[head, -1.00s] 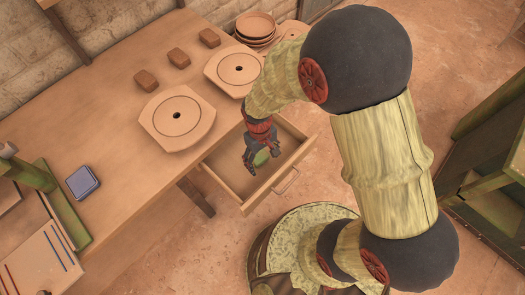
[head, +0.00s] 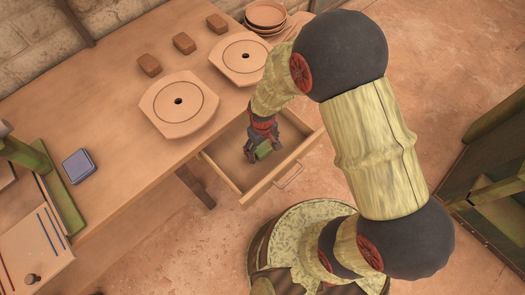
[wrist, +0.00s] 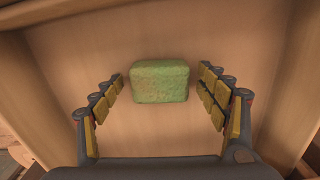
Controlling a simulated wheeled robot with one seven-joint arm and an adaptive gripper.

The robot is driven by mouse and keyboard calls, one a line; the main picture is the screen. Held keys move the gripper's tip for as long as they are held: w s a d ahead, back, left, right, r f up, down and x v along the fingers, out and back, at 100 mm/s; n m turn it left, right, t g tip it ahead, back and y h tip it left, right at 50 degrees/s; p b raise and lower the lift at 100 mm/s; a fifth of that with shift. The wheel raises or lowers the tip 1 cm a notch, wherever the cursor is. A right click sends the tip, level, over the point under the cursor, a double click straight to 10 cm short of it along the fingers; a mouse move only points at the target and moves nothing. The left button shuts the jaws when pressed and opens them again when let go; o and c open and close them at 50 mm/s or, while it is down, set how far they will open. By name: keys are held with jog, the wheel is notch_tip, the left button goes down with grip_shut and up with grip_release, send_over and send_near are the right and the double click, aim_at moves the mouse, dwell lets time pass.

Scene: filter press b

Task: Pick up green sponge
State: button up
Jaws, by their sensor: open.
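The green sponge (wrist: 160,82) lies on the bottom of the open drawer (wrist: 55,60) in the wrist view, a rounded block between and just beyond my spread fingers. My gripper (wrist: 160,98) is open and empty, its yellow-padded fingers on either side of the sponge with gaps on both sides. In the head view my gripper (head: 262,150) reaches down into the drawer (head: 240,201), and part of the green sponge (head: 264,149) shows between the fingers. I cannot tell how far the fingertips are above the drawer bottom.
The drawer's walls surround my gripper. On the wooden table (head: 110,135) above are two round-disc plates (head: 178,118), several brown blocks (head: 184,43), stacked dishes (head: 266,14) and a blue box (head: 78,166). A green cabinet (head: 490,190) stands at the right.

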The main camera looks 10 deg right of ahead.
jog(key=c, duration=0.3)
jog(key=c, duration=0.8)
